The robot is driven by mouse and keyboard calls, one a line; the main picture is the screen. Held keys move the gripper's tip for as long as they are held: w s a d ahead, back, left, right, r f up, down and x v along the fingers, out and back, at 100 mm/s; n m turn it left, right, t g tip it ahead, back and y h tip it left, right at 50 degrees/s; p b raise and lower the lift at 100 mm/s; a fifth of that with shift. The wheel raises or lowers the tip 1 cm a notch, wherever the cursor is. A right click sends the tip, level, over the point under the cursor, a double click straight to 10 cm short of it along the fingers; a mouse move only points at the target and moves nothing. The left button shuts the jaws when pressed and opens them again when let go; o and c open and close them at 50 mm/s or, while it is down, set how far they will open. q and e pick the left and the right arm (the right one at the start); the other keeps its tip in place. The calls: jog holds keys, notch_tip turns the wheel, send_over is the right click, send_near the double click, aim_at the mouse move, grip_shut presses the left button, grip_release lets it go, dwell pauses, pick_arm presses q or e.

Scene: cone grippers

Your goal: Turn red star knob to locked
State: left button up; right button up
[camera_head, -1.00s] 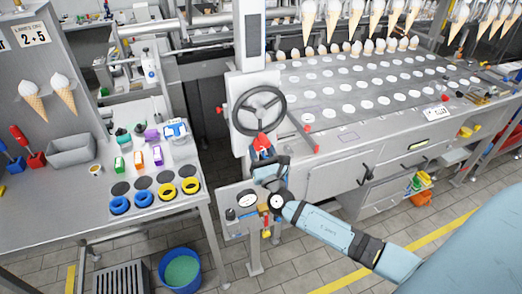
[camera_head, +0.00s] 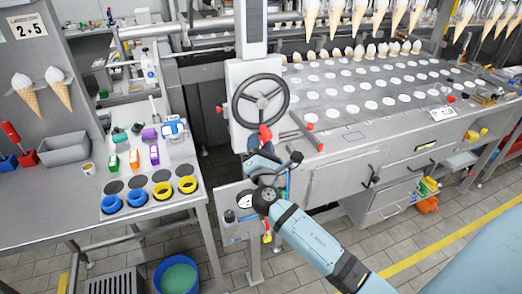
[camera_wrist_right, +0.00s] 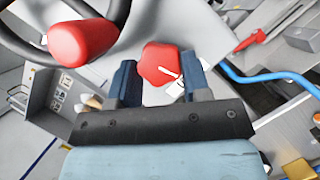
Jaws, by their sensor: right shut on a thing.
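The red star knob (camera_wrist_right: 158,62) sits between the two blue fingers of my right gripper (camera_wrist_right: 158,70) in the right wrist view. A thin white pointer line (camera_wrist_right: 172,75) shows at its lower right side. The gripper is shut on the knob. In the head view my right gripper (camera_head: 258,150) is just below the black handwheel (camera_head: 285,100), in front of the white column. A red part shows above its fingers there; I cannot tell the knob from the wheel's handle in that view. Lettering for the locked position is not readable. My left gripper is out of view.
The handwheel's red handle (camera_wrist_right: 82,43) stands out close to the left finger. A blue pipe (camera_wrist_right: 270,80) runs to the right of the gripper. A panel with a gauge (camera_head: 245,201) is below my wrist. A table (camera_head: 60,210) with rings and small boxes is at left.

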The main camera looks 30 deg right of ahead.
jog(key=shift+a+r+m+g+h+b, duration=0.1)
jog(key=shift+m+g+h+b, duration=0.2)
jog(key=shift+m+g, duration=0.85)
jog(key=shift+m+t, duration=0.45)
jog(key=shift+m, duration=0.3)
jog(key=o, duration=0.9)
jog(key=b+v, duration=0.3)
jog(key=v, duration=1)
jog(key=shift+s+a, duration=0.2)
jog(key=shift+s, duration=0.15)
